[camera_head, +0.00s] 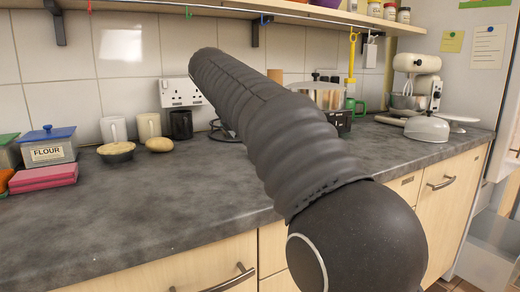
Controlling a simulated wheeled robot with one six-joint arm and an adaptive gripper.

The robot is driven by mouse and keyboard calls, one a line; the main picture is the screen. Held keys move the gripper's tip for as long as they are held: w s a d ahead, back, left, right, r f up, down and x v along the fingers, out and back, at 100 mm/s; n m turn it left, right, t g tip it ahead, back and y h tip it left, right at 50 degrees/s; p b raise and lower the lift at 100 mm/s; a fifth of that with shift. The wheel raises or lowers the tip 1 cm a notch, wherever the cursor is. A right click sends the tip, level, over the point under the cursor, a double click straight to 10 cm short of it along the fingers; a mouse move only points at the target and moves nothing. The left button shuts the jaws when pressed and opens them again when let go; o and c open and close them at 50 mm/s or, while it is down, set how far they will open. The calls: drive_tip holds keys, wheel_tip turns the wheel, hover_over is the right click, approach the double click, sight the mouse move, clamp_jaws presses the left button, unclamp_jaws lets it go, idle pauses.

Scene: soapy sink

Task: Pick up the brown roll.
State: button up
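A light-brown, rounded roll (159,145) lies on the grey counter, left of the middle, in front of the mugs. It is in the open, with clear counter before it. My dark ribbed arm crosses the middle of the picture, from the lower right to the upper left, and stands to the right of the roll. I cannot make out my gripper; the arm hides what lies behind it. Nothing is seen touching the roll.
A dark bowl with pale contents (117,153) stands just left of the roll. Behind are a white mug (113,129), a cream mug (148,126) and a black mug (181,124). A blue-lidded flour box (47,148) and pink block (44,176) are farther left. The front counter is clear.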

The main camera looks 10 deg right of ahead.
drive_tip(key=shift+x, duration=3.6)
drive_tip(key=shift+s+a, duration=0.1)
drive_tip(key=c, duration=1.3)
drive_tip(key=shift+c, duration=0.2)
wheel_tip(320, 180, up, 8)
drive_tip(key=shift+r, duration=0.9)
